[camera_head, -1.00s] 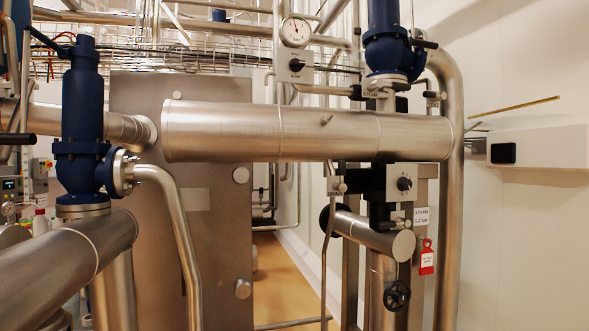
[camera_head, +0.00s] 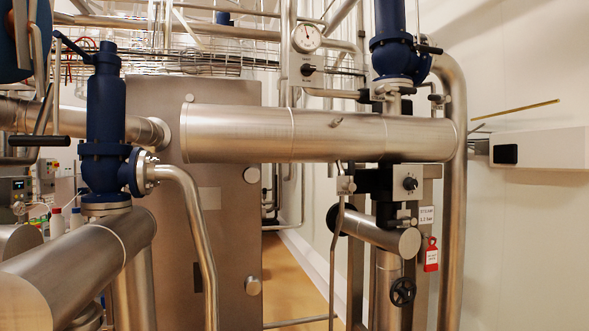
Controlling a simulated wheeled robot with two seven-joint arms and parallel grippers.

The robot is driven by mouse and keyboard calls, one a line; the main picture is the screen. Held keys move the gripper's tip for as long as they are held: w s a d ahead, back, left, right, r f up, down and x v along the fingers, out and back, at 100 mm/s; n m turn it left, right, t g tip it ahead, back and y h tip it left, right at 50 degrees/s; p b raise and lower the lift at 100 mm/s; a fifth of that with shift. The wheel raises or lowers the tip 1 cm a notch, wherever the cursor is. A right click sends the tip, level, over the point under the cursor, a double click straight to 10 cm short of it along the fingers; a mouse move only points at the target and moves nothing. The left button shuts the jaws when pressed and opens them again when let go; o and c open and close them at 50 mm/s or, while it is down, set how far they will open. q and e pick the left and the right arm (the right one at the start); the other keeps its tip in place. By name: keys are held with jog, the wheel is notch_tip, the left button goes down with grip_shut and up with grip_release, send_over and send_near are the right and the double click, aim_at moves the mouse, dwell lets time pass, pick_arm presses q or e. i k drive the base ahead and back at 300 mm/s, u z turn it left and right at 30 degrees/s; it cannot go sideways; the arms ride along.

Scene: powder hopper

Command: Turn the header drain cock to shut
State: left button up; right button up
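The header is a large horizontal steel cylinder (camera_head: 240,135) across the middle of the view. Below its right part, a small pale fitting (camera_head: 346,185) sits on top of a thin pipe (camera_head: 334,250) that runs down. This looks like the drain cock. A small stub rises above it, but the handle's angle is too small to tell. A black knob on a grey plate (camera_head: 409,183) is just to its right. Neither of my grippers shows in the view.
A black handwheel (camera_head: 402,291) and a red tag (camera_head: 431,254) are below right. Blue valves stand at left (camera_head: 105,120) and upper right (camera_head: 391,45). A bent steel pipe (camera_head: 197,230) and a large front pipe (camera_head: 75,265) fill the lower left. Tan floor (camera_head: 290,275) shows between.

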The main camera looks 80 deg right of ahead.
aim_at(351, 186)
jog(key=u, duration=0.05)
jog(key=k, duration=1.1)
jog(key=z, duration=1.65)
jog(key=i, duration=0.1)
